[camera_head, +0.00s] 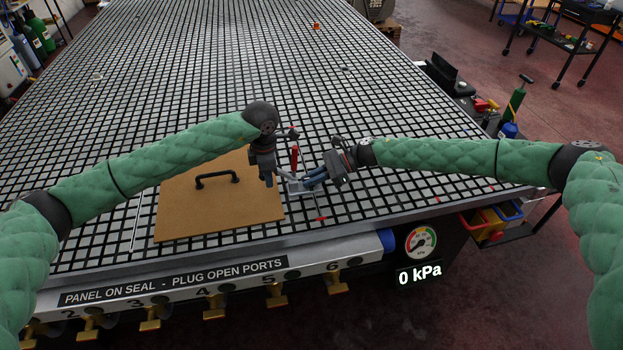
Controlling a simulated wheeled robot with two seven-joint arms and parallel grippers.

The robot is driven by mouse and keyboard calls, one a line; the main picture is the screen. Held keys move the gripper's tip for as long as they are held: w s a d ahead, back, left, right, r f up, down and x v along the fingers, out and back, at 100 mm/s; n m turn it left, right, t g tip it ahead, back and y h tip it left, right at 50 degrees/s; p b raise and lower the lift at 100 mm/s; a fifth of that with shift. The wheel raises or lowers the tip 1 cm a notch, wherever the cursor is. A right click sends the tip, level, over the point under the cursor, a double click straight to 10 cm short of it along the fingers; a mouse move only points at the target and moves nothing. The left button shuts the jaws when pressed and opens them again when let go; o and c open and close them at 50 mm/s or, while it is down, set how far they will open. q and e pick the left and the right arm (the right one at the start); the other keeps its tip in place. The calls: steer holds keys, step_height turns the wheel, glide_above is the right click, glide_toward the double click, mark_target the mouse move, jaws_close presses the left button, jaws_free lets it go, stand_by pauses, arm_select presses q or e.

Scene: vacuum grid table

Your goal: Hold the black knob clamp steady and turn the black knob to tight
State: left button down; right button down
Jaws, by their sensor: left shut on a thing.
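A small grey clamp (294,187) with an upright red handle (294,158) stands at the right edge of a tan panel (225,200). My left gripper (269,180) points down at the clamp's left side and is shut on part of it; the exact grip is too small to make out. My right gripper (314,182) comes in from the right, with its fingers at the clamp's right side. Whether its fingers are open or shut, or touch the clamp, I cannot tell. The black knob cannot be made out between the two grippers.
The panel has a black handle (217,179) and lies on the black grid table (190,90). A red-tipped rod lies near the front edge (320,219). Gold valves (275,295) line the front rail. A gauge (420,242) reads 0 kPa. The far grid is mostly clear.

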steer(key=shift+f+m+t, duration=0.1)
steer(key=shift+m+t, duration=0.2)
steer(key=shift+t, duration=0.1)
steer(key=shift+s+m+t, duration=0.1)
steer(key=shift+m+t, duration=0.4)
steer(key=shift+t, duration=0.1)
steer(key=m+t, duration=0.2)
steer(key=shift+t, duration=0.4)
steer(key=shift+a+m+t+h, duration=0.15)
steer(key=shift+m+t+h, duration=0.65)
steer(key=shift+m+t, duration=1.05)
steer(key=m+t+h, duration=0.2)
steer(key=m+t, duration=0.2)
steer(key=shift+h, duration=0.4)
steer(key=m+t+h, duration=0.1)
steer(key=m+h, duration=0.2)
steer(key=m+t+h, duration=0.2)
steer(key=m+h, duration=0.1)
steer(key=shift+m+h, duration=0.3)
steer(key=shift+m, duration=0.05)
steer(key=shift+m+h, duration=2.1)
steer(key=shift+h, duration=0.5)
